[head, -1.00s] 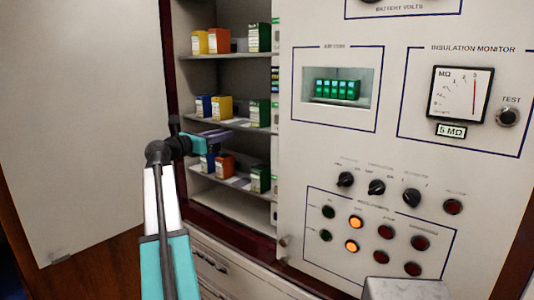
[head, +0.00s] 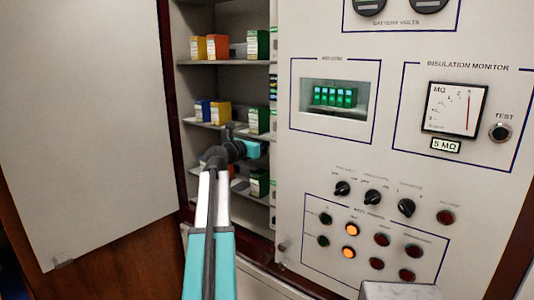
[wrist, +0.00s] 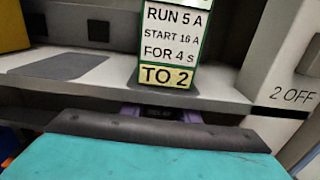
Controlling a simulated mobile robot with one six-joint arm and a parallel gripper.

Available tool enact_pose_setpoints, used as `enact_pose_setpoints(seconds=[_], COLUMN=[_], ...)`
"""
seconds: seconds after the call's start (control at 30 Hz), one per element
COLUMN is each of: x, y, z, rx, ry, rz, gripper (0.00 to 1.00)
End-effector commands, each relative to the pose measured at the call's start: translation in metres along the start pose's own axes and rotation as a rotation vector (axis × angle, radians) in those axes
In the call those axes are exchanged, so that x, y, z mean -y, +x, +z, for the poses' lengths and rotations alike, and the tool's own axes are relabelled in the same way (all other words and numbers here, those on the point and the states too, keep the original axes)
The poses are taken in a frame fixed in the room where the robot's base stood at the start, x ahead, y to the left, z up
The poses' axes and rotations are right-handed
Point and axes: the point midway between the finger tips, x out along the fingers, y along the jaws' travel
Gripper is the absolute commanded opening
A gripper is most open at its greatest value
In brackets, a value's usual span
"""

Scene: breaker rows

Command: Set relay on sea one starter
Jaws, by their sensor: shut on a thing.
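My gripper (head: 258,149) is at the open cupboard, just below the front of the middle shelf. It is shut on a narrow purple thing (wrist: 160,110), of which only a strip shows past the gripper's dark front edge in the wrist view. The rest of it is hidden, and I cannot make out what it is. Just above, a green box (head: 258,120) stands at the right end of the middle shelf. Its label (wrist: 170,40) reads "RUN 5 A, START 16 A, FOR 4 s, TO 2" in the wrist view. I see no part named sea one starter.
A yellow box (head: 221,113) stands left on the middle shelf. Another green box (head: 259,184) is on the shelf below. The cupboard's right edge, marked "2 OFF" (wrist: 298,96), is close. A panel with knobs, lamps and a window of green units (head: 335,96) is at the right.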

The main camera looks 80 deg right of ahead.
Motion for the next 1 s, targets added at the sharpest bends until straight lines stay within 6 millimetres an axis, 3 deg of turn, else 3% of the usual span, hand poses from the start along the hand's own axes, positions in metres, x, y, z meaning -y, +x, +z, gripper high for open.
enact_pose_setpoints(seconds=[0.2, 0.67, 1.0], x=[-0.002, -0.002, -0.001], y=[-0.002, -0.002, -0.003], z=[-0.024, -0.028, -0.058], rx=[-0.002, -0.001, -0.002], ry=[-0.001, -0.001, -0.003], rz=[0.003, 0.002, 0.003], gripper=[0.04, 0.04, 0.04])
